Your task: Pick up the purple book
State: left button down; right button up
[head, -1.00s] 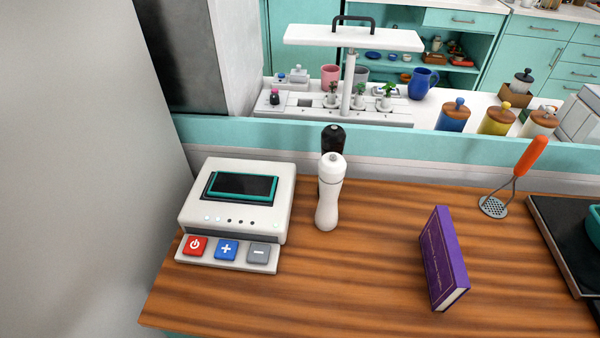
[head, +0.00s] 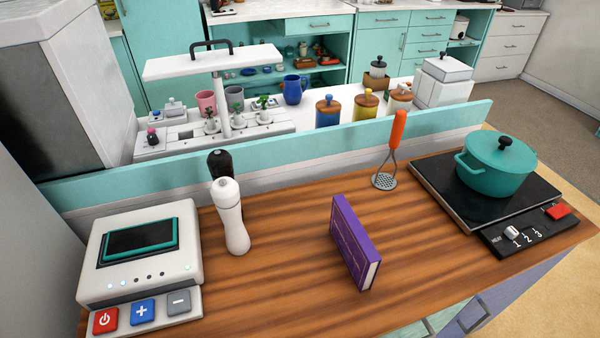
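The purple book (head: 352,243) stands upright on the wooden counter (head: 290,290), near the middle of the head view. Its purple cover faces left and toward me, and its pale page edges show at the right. Nothing touches it. Neither of my grippers is in view.
White (head: 231,215) and black (head: 219,165) mills stand left of the book, beside a white scale-like device (head: 142,255). A masher with an orange handle (head: 397,130) is behind it. A teal pot (head: 497,165) sits on a black hob (head: 440,190) at right. Counter around the book is clear.

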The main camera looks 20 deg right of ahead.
aim_at(362, 260)
jog(key=k+z, duration=0.1)
jog(key=z, duration=0.85)
